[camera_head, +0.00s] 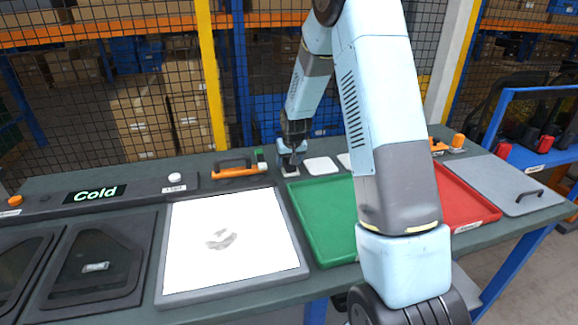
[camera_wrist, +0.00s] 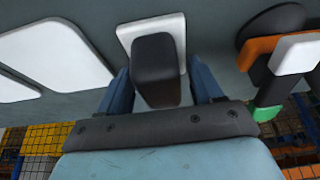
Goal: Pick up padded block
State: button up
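The padded block, a dark rounded block (camera_wrist: 155,58), stands on a white square pad (camera_wrist: 126,31) in the wrist view. My gripper (camera_wrist: 158,72) reaches over it, with one blue finger on each side of the block. Gaps show between the fingers and the block, so the gripper looks open and not closed on it. In the head view my gripper (camera_head: 291,154) is low over the back of the bench, behind the green tray. The block cannot be made out clearly there.
White pads (camera_head: 320,165) lie to the right of my gripper. An orange-handled tool (camera_head: 236,172) with a green end is to its left. A green tray (camera_head: 322,215), a red tray (camera_head: 468,201) and a lit white panel (camera_head: 232,245) are in front. A mesh fence (camera_head: 110,90) stands behind.

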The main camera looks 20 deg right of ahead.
jog(key=shift+c, duration=1.2)
jog(key=shift+r, duration=0.1)
jog(key=shift+r, duration=0.3)
notch_tip(320, 180, up, 2)
jog(key=shift+r, duration=0.2)
jog(key=s+a+r, duration=0.3)
jog(key=s+r, duration=0.7)
jog(key=s, duration=0.3)
jog(key=shift+s+a, duration=0.25)
jog(key=shift+a, duration=0.1)
